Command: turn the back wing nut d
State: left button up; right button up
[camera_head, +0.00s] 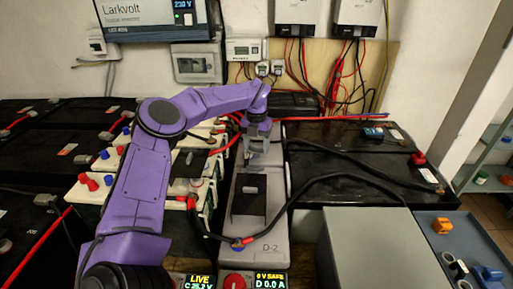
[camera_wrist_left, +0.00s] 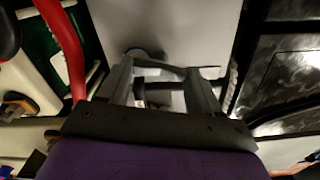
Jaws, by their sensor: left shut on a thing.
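The grey battery marked D-2 (camera_head: 277,222) stands in the middle of the head view, with a black handle piece on its top. My left gripper (camera_head: 259,158) points down at the back end of this battery. In the left wrist view its two grey fingers (camera_wrist_left: 163,92) straddle a small dark and grey part at the battery's back end. The gripper is shut on this part, which I take to be the back wing nut d; its shape is mostly hidden by the fingers. My right gripper is not in view.
White batteries (camera_head: 80,194) stand left; a large black battery (camera_head: 335,165) stands right. A grey box (camera_head: 370,245) and a blue tray (camera_head: 432,222) are front right. A red cable (camera_wrist_left: 68,45) runs close to the gripper.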

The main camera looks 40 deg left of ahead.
pick_arm(q)
jog(key=shift+r+n+b, duration=0.1)
jog(key=shift+n+b, duration=0.45)
jog(key=shift+n, duration=0.95)
jog(key=o, duration=1.1)
jog(key=shift+c, duration=0.2)
notch_tip(320, 180, up, 10)
jog(key=p, duration=0.1)
jog(key=shift+r, duration=0.25)
